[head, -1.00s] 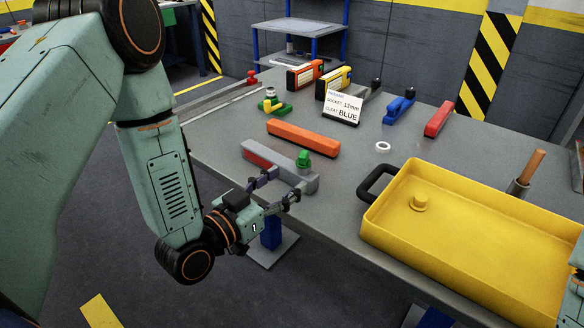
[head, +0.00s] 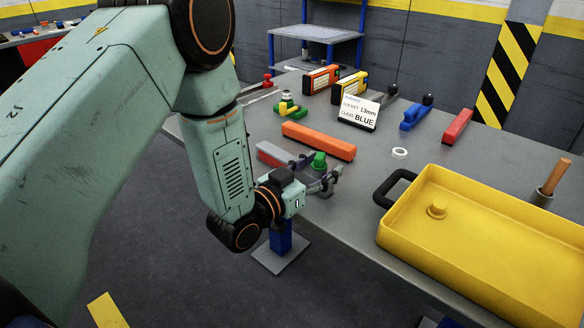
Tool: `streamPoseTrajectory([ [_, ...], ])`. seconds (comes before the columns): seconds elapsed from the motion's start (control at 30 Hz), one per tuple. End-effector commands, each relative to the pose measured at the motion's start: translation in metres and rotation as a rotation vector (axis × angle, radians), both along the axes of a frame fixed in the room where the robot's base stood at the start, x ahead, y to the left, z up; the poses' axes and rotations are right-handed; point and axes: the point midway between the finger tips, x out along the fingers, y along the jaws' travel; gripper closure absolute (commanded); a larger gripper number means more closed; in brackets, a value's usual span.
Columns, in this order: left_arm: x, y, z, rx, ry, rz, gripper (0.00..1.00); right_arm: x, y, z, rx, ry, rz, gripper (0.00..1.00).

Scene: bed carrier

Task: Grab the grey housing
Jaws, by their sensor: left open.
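The grey housing (head: 275,149) is a long grey bar with a red part on its near side. It lies near the table's front-left edge. A green knob (head: 319,160) shows at its right end. My left gripper (head: 316,174) is open at that end, with one finger to the left of the knob and the other to its right. The gripper and wrist hide much of the housing's right part. I cannot tell whether the fingers touch it. My right gripper is not in view.
An orange bar (head: 317,141) lies just behind the housing. A yellow tray (head: 480,258) with a black handle takes up the right front. A white sign (head: 358,112) and several tools stand farther back. A white ring (head: 400,152) lies mid-table.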

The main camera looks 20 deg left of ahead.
Motion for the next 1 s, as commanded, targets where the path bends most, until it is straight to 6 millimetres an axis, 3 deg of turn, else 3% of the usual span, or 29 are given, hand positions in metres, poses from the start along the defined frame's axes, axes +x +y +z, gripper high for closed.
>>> streamPoseTrajectory([
  [0.67,-0.0005,0.0000,-0.0001,0.000,0.000,0.000,0.99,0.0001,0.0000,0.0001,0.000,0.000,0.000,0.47],
  [1.0,-0.0001,0.0002,0.0018,0.000,-0.002,0.000,1.00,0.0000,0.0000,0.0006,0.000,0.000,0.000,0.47],
])
